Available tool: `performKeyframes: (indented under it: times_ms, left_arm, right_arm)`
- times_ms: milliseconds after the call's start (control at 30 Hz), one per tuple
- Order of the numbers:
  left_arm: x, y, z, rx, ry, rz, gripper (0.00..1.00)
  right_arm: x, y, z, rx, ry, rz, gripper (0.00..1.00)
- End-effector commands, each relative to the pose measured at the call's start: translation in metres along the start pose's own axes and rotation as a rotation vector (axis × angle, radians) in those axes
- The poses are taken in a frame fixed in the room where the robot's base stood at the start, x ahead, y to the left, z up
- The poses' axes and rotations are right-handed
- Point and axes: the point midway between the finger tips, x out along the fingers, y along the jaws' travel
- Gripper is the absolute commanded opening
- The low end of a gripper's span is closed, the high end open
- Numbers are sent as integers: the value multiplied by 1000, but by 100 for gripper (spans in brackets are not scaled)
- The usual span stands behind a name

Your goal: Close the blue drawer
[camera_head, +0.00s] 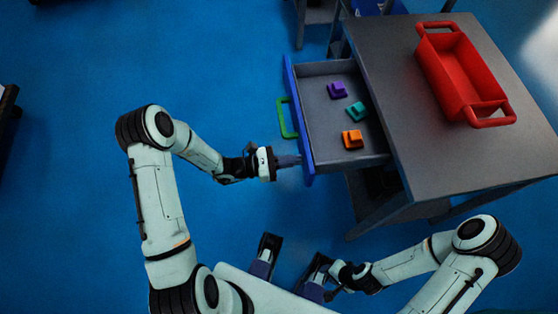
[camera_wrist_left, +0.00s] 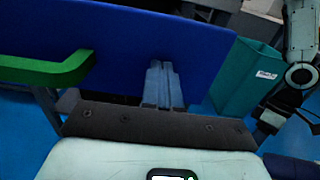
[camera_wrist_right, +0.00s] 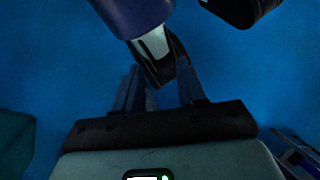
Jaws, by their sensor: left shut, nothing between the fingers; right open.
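The blue drawer (camera_head: 299,120) is pulled out from the left side of the grey table, its blue front facing left with a green handle (camera_head: 286,118). Purple (camera_head: 337,90), teal (camera_head: 356,111) and orange (camera_head: 352,139) pieces lie inside it. My left gripper (camera_head: 289,161) is shut and empty, its fingertips at the near end of the blue front, below the handle. In the left wrist view the shut fingers (camera_wrist_left: 162,85) point at the blue panel (camera_wrist_left: 110,40), with the green handle (camera_wrist_left: 45,70) to the left; contact is unclear. My right gripper (camera_wrist_right: 158,95) is open and empty, low over the floor.
A red bin (camera_head: 462,75) with two handles stands on the grey tabletop (camera_head: 440,150). A teal box (camera_wrist_left: 245,78) shows in the left wrist view.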

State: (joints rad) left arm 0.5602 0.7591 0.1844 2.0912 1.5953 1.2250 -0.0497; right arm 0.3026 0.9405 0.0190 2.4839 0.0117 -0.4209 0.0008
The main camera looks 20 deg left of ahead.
Motion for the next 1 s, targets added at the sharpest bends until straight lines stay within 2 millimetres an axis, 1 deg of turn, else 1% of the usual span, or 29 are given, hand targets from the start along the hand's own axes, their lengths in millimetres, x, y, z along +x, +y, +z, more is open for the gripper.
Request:
performKeyframes:
  times_ms: [33, 100, 400, 600, 700, 800, 1000]
  left_arm:
    - [16, -2, 1, 0, -5, -7, 0]
    - [35, -2, 1, 0, -5, -7, 0]
    - [119, -2, 0, 0, -5, -6, 0]
    - [170, -2, -1, 1, -4, -5, 0]
    - [192, -2, -1, 1, -4, -5, 0]
    - [209, -1, -1, 1, -3, -3, 0]
    - [232, -1, -1, 0, -1, -1, 0]
  right_arm:
    - [1, 0, 0, 0, 1, 0, 40]
    - [1, 0, -1, 0, 2, 0, 40]
    - [7, 1, -4, -1, 10, -2, 40]
    - [12, 2, -8, -2, 19, -4, 40]
    - [15, 2, -9, -2, 24, -5, 40]
    - [18, 3, -11, -3, 28, -6, 40]
    - [22, 4, -18, -2, 47, -6, 40]
